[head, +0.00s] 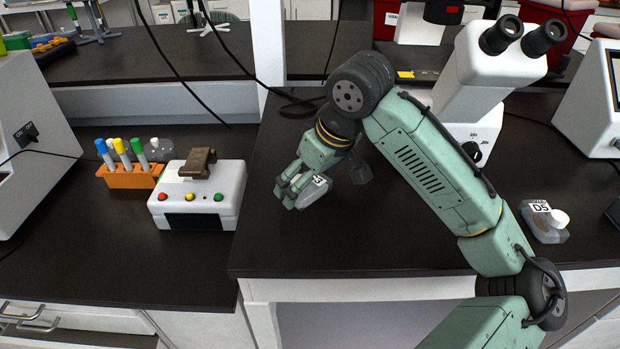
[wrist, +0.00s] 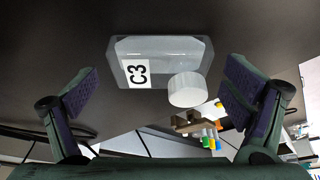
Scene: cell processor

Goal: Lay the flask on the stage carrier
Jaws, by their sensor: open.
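A clear flask labelled C3 (wrist: 185,48) with a white cap (wrist: 187,90) lies on the dark bench in the wrist view. My gripper (wrist: 162,80) is open, with its fingers wide apart on either side of the capped end, and neither is seen touching it. In the head view my gripper (head: 290,191) is low over the bench, and the flask (head: 318,186) shows partly behind its fingers. No part is clearly recognisable as the stage carrier. The microscope (head: 478,75) stands behind my arm, which hides much of its lower part.
A second flask labelled D5 (head: 545,221) lies at the right. Left of the gripper are a white box (head: 225,185) with coloured buttons and a brown fitting (head: 198,163), and an orange tube rack (head: 130,179). The bench in front of the gripper is clear to its edge.

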